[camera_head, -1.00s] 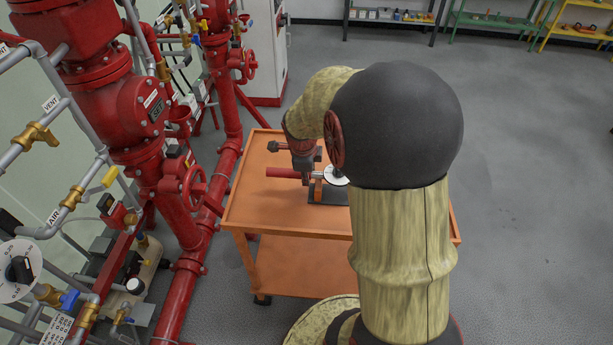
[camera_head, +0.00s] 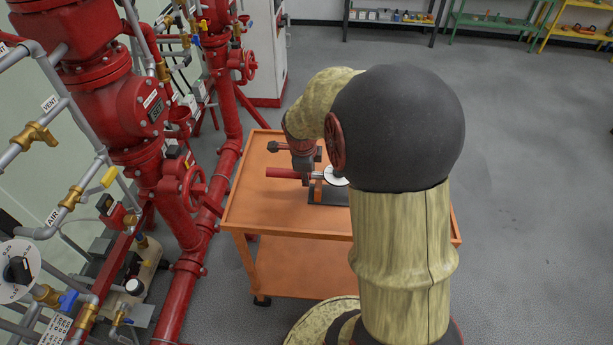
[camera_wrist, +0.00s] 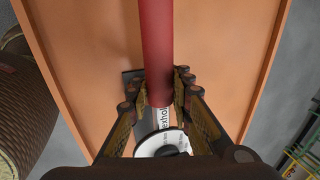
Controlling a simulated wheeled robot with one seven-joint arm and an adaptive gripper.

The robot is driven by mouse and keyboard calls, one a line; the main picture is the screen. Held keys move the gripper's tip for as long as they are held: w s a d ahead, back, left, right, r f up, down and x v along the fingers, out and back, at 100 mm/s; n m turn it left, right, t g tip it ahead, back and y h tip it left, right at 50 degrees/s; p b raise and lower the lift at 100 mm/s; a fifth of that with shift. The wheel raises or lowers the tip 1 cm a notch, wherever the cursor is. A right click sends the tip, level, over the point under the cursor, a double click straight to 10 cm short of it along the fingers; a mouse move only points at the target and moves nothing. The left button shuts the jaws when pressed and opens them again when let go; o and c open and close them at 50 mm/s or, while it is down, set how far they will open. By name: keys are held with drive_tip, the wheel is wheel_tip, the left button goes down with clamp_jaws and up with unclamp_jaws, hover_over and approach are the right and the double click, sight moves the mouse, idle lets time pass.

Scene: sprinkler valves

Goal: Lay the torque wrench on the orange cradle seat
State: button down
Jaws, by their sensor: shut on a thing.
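The torque wrench has a red handle (camera_head: 284,172) and a white dial (camera_head: 335,176). In the wrist view its red handle (camera_wrist: 156,50) runs away from me and the white dial (camera_wrist: 162,143) is close below. My gripper (camera_wrist: 157,100) is shut on the wrench where the handle meets the printed pale shaft. In the head view my gripper (camera_head: 305,172) is over the orange cart. A dark base (camera_head: 328,196) lies under the wrench on the cart; my arm hides its right side.
The orange cart (camera_head: 250,205) has bare top to the left of the wrench. Red pipes and valves (camera_head: 190,190) stand close along the cart's left side. Shelves (camera_head: 490,22) stand far back. Grey floor is open at right.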

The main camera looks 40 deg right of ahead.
drive_tip(key=shift+f+b, duration=1)
drive_tip(key=shift+f, duration=0.25)
drive_tip(key=c, duration=1.8)
unclamp_jaws()
drive_tip(key=shift+c, duration=0.2)
drive_tip(key=o, duration=0.3)
drive_tip(key=shift+o, duration=0.2)
drive_tip(key=v, duration=1.2)
